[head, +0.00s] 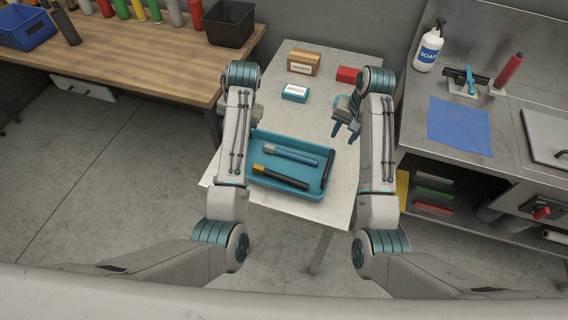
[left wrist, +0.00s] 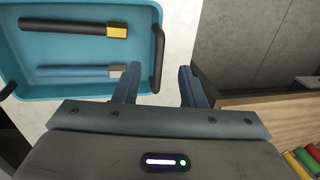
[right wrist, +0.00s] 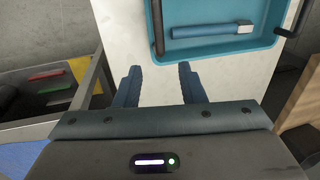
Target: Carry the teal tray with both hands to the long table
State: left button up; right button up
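The teal tray (head: 311,177) rests on a pale table, holding a blue tool (head: 290,154) and a black tool with a yellow end (head: 280,178). Its dark right handle (head: 327,169) shows in the head view; the left handle (left wrist: 157,50) shows in the left wrist view. My left gripper (left wrist: 158,70) is open and empty, with that handle between its fingers in the picture; in the head view my arm hides it. My right gripper (head: 345,130) is open and empty above the table; in the right wrist view the right handle (right wrist: 158,28) lies just beyond its fingertips.
The pale table (head: 318,212) also bears a brown box (head: 303,63), a teal-white box (head: 295,92) and a red box (head: 348,75). A long wooden table (head: 130,60) stands left with bins and bottles at its back; its front is clear. A metal counter (head: 465,165) stands right.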

aim_at(333, 152)
pick_arm(q)
jog(key=shift+f, duration=0.1)
pick_arm(e)
jog(key=shift+f, duration=0.1)
